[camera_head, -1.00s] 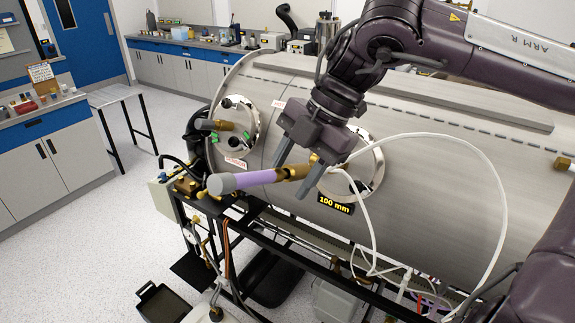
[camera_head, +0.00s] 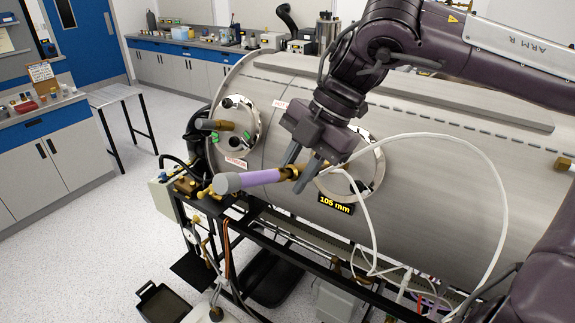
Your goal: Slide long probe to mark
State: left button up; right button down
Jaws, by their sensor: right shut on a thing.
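The long probe (camera_head: 260,178) has a purple sleeve, a grey round end at its left and a brass part at its right. It sticks out towards the lower left from the right-hand port (camera_head: 375,165) of the metal chamber. My right gripper (camera_head: 299,168) is shut on the probe at its brass part, in front of that port. The fingers hide some of the brass. A label below the port (camera_head: 336,205) reads "105 mm" in yellow on black. A white cable runs from near the gripper. My left gripper does not show.
The big grey chamber (camera_head: 470,185) lies on a black frame. A second port (camera_head: 240,135) with a brass fitting is left of the probe. A valve and gauge assembly (camera_head: 190,185) stands below the probe's grey end. White cable loops hang at the right.

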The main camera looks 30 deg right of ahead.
jog(key=shift+w+d+f, duration=0.3)
jog(key=shift+d+f, duration=0.1)
jog(key=shift+d, duration=0.35)
jog(key=shift+w+d+f, duration=0.35)
jog(key=shift+d+f, duration=0.05)
jog(key=shift+d, duration=0.3)
jog(key=shift+w+d+f, duration=0.3)
jog(key=shift+d+f, duration=0.1)
jog(key=shift+d, duration=0.35)
jog(key=c, duration=0.9)
grip_release()
jog(key=shift+v, duration=3)
